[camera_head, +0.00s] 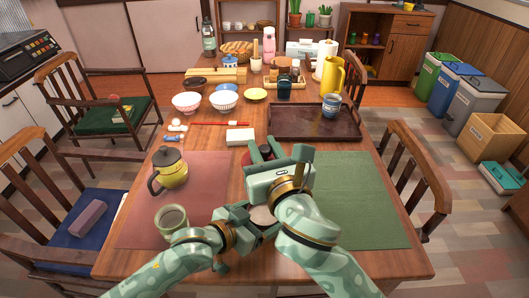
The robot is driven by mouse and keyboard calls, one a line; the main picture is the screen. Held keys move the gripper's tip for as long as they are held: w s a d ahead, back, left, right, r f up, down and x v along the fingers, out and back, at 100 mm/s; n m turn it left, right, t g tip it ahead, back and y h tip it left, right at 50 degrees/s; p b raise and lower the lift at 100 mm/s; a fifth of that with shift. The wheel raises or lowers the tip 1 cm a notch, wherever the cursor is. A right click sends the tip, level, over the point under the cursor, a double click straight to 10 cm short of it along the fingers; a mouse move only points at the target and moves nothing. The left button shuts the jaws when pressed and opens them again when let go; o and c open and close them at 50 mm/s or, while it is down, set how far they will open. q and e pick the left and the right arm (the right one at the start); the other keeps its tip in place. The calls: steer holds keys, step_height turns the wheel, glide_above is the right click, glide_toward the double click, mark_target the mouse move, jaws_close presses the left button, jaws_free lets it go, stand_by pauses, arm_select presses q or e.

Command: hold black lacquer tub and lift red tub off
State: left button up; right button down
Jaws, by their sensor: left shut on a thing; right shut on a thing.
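The red tub (246,157) shows as a small dark red edge beside the fingers of my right gripper (264,152), which is shut on it near the middle of the table. Most of it is hidden behind the gripper. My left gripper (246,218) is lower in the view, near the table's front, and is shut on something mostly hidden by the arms. A round pale surface shows beside its fingers. I cannot make out the black lacquer tub clearly, nor whether the two tubs touch.
A yellow-and-dark teapot (172,172) and a green cup (172,219) stand on the red mat (211,174) at left. A green mat (362,205) lies at right, mostly clear. A dark tray (300,122) with a blue cup (331,105) and a white block (240,136) lie beyond.

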arm_select(q)
steer(key=o, duration=1.1)
steer(key=shift+s, duration=0.1)
